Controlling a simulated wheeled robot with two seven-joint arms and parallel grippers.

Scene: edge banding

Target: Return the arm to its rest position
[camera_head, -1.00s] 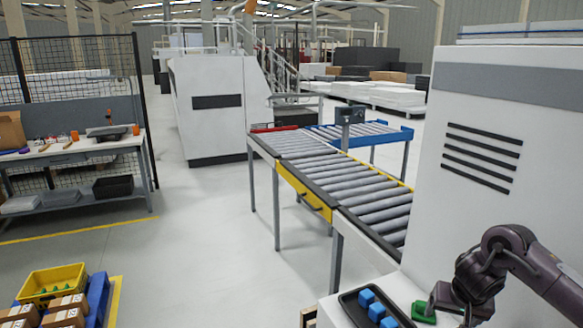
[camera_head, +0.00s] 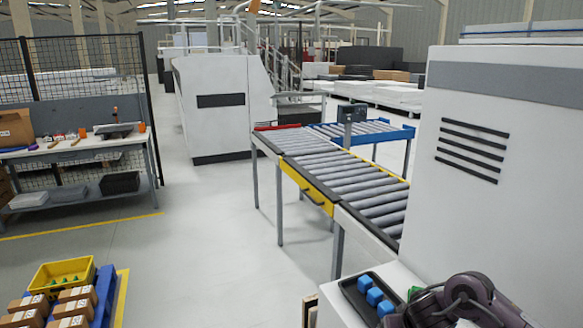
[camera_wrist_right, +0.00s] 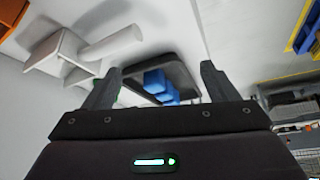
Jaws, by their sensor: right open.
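My right arm (camera_head: 455,302) shows at the bottom right of the head view, low beside the white cabinet. Its gripper cannot be made out there. In the right wrist view my right gripper (camera_wrist_right: 158,82) has its two dark fingers spread wide, with nothing held between them. Beyond the fingers is a black tray (camera_wrist_right: 187,72) with blue blocks (camera_wrist_right: 156,80) in it. My left gripper is in neither view.
In the head view the black tray (camera_head: 349,291) with blue blocks (camera_head: 374,296) lies on a white surface. A green item (camera_head: 413,292) is beside my arm. The white cabinet (camera_head: 480,200) stands close behind. A roller conveyor (camera_head: 345,180) is further back. Open floor lies left.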

